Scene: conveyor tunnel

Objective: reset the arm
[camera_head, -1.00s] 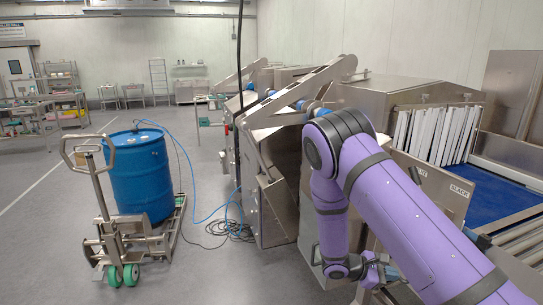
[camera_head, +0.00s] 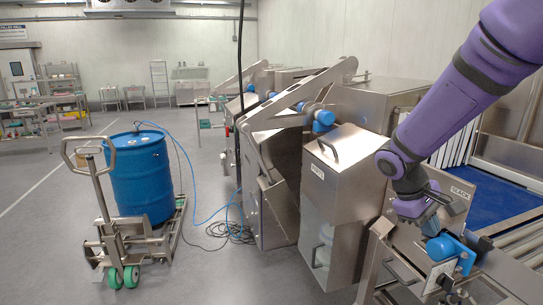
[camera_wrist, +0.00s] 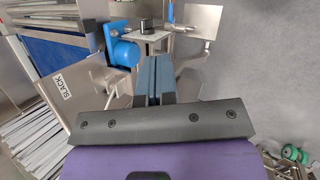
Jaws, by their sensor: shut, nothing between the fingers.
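My purple arm comes in from the upper right in the head view and bends down at the elbow. My gripper (camera_head: 430,222) points down beside a blue motor housing at the near end of the conveyor machine. In the wrist view my gripper (camera_wrist: 154,62) shows its two grey fingers pressed together with nothing between them. The blue motor (camera_wrist: 126,53) lies just beyond and left of the fingers; I cannot tell whether they touch anything.
The steel machine (camera_head: 335,170) fills the middle right. A panel marked SLACK (camera_head: 462,197) and the blue belt (camera_head: 500,200) lie right of it. A blue drum (camera_head: 140,175) stands on a wheeled trolley (camera_head: 104,215) at left. Hoses lie on the floor.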

